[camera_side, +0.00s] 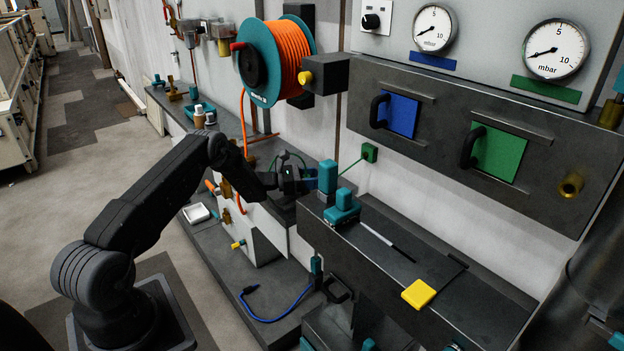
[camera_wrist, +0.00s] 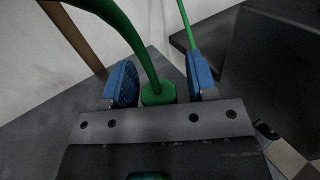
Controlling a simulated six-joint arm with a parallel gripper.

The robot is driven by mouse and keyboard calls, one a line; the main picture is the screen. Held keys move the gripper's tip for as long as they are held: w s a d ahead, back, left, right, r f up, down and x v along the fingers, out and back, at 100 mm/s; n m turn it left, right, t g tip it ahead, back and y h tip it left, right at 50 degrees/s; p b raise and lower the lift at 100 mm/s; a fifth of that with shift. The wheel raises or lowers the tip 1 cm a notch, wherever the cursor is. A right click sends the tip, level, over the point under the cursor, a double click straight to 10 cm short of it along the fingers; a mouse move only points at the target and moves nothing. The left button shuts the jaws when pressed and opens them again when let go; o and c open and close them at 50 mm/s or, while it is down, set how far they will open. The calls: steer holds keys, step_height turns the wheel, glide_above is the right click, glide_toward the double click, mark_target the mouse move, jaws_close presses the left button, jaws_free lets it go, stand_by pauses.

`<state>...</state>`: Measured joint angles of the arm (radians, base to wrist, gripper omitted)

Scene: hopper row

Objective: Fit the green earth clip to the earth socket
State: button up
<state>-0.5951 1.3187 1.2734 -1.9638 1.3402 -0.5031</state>
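My gripper (camera_wrist: 161,80) has its two blue finger pads apart, one on each side of a green block (camera_wrist: 157,93), which looks like the earth clip. The block is close to the left pad, and a narrow gap shows between it and the right pad. A thick green cable rises from it. In the side view my gripper (camera_side: 309,184) is low over a dark ledge by the wall, partly behind a teal block; the clip is hidden there. A green box (camera_side: 370,152) on the wall has a green cable running down-left from it; I cannot tell whether it is the earth socket.
The teal block (camera_side: 327,177) stands right beside my gripper, with a teal fitting (camera_side: 343,207) nearer the camera. An orange hose reel (camera_side: 281,62) hangs above. A yellow block (camera_side: 418,293) lies on the dark bench to the right. A blue cable (camera_side: 268,320) lies below.

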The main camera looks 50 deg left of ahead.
steer(key=shift+o, duration=0.3)
steer(key=v, duration=1.3)
steer(key=shift+s+a, duration=0.2)
steer(key=shift+s, duration=0.15)
steer(key=shift+w+d+r, duration=0.15)
steer(key=shift+d+r, duration=0.1)
steer(key=s+d+r+m+g+y, duration=0.1)
steer(key=s+d+r+m+g, duration=0.2)
steer(key=d+r+m+g, duration=0.7)
steer(key=s+d+r+m+g+y, duration=0.1)
steer(key=s+d+r+m+g, duration=0.2)
steer(key=d+r+m, duration=0.85)
steer(key=s+d+r+m+t+y, duration=0.1)
steer(key=s+d+m+y, duration=0.2)
steer(key=s+d, duration=0.3)
steer(key=s+d+r+m+t+y, duration=0.2)
steer(key=s+d+m+y, duration=0.2)
steer(key=s, duration=1.1)
steer(key=shift+d+r+m, duration=0.2)
steer(key=shift+d+m, duration=0.55)
steer(key=shift+d, duration=0.95)
